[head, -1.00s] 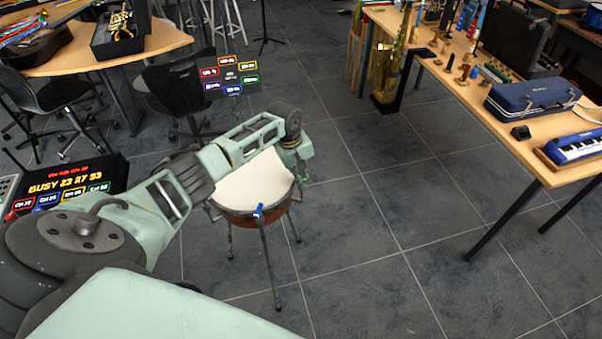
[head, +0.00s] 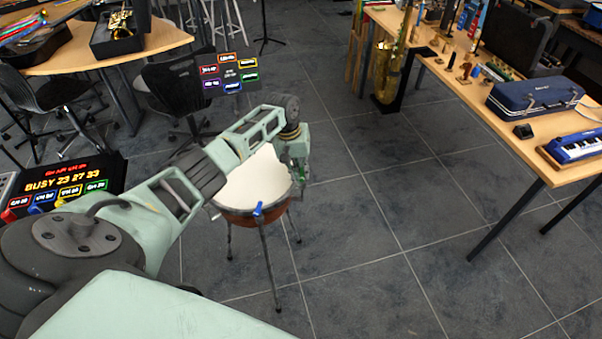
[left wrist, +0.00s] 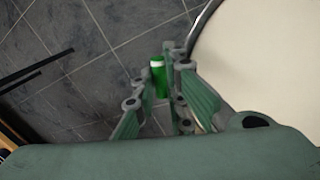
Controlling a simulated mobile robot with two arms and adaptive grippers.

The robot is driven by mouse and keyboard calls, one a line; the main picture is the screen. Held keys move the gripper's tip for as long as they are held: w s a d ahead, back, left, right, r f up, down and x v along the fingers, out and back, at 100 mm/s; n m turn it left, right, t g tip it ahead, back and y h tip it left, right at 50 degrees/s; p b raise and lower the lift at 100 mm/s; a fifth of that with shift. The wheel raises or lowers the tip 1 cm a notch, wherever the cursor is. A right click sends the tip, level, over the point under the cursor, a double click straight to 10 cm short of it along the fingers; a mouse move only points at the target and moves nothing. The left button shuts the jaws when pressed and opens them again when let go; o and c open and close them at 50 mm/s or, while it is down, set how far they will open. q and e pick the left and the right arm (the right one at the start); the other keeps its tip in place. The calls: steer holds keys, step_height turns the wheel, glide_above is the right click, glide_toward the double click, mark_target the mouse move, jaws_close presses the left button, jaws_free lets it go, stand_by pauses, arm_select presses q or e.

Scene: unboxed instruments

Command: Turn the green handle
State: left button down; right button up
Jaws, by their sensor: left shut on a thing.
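A round drum (head: 250,185) with a white head and reddish-brown shell stands on thin legs in the head view; its pale head also shows in the left wrist view (left wrist: 265,60). The green handle (left wrist: 158,70) is a short green cylinder beside the drum's rim in the left wrist view. My left gripper (left wrist: 160,88) has its fingers on both sides of the handle and is shut on it. In the head view the left gripper (head: 300,165) is at the drum's right edge, with the handle largely hidden. A blue handle (head: 258,209) is on the drum's near side. My right gripper is not in view.
A wooden table (head: 545,176) with a blue case (head: 535,96) and a small keyboard stands at the right. Chairs and another table (head: 165,42) are at the back left. Lit sign panels (head: 228,73) stand behind and left of the drum. The floor to the right is clear.

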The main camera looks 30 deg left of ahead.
arm_select(q)
steer(key=shift+w+m+b, duration=0.1)
steer(key=shift+m+b, duration=0.25)
steer(key=shift+m, duration=0.65)
steer(key=c, duration=1.8)
jaws_free()
steer(key=shift+r, duration=0.3)
steer(key=v, duration=1.1)
steer(key=shift+w+a+r, duration=0.1)
steer(key=shift+r, duration=0.15)
